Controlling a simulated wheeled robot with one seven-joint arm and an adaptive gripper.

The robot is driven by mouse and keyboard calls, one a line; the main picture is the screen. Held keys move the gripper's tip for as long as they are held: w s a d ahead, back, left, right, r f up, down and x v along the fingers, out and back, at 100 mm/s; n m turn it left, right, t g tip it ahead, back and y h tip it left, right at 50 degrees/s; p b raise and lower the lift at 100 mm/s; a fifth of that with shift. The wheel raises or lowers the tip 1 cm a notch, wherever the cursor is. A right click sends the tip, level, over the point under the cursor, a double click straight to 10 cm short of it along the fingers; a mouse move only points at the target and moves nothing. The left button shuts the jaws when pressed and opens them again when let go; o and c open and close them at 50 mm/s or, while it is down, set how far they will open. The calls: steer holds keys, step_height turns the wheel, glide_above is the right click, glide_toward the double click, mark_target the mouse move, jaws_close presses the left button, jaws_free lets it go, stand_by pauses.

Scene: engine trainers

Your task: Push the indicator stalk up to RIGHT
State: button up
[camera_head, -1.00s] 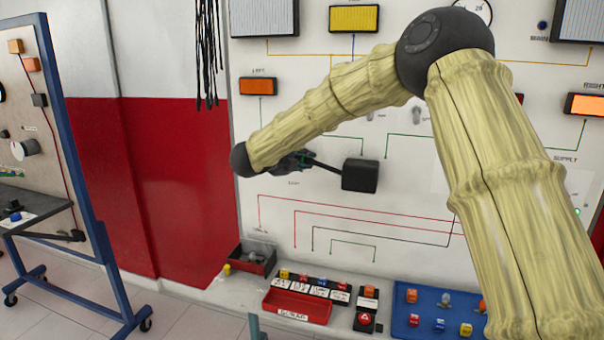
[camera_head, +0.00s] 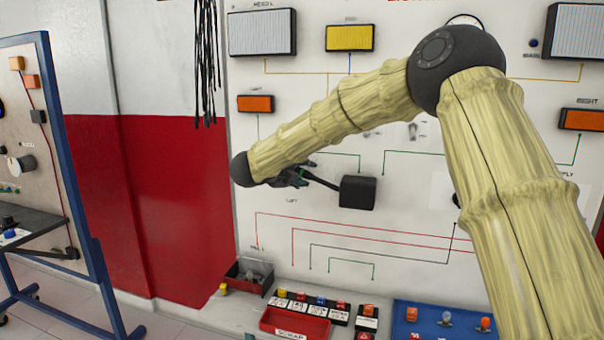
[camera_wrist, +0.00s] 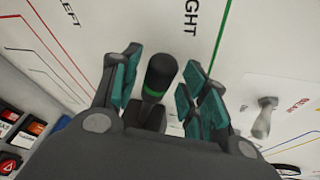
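The indicator stalk (camera_head: 322,181) is a thin black lever. It slopes up to the left from a black box (camera_head: 357,191) on the white panel. In the wrist view the stalk's dark knob (camera_wrist: 160,75) with a green ring sits between my gripper's (camera_wrist: 160,88) two teal-padded fingers. The fingers are apart, with a gap visible on each side of the knob. In the head view my gripper (camera_head: 292,175) is at the stalk's left end, partly hidden by my arm. The RIGHT lamp (camera_head: 582,119) and the LEFT lamp (camera_head: 255,104) are orange; the RIGHT one looks dim.
A grey toggle lever (camera_wrist: 265,118) stands off the panel beside my gripper in the wrist view. Below the panel are a red tray (camera_head: 295,324), a dark bin (camera_head: 248,277) and a blue board (camera_head: 440,322) with small parts. Black cables (camera_head: 205,70) hang at the upper left.

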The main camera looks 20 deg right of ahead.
steer(key=v, duration=1.2)
steer(key=shift+f, duration=0.1)
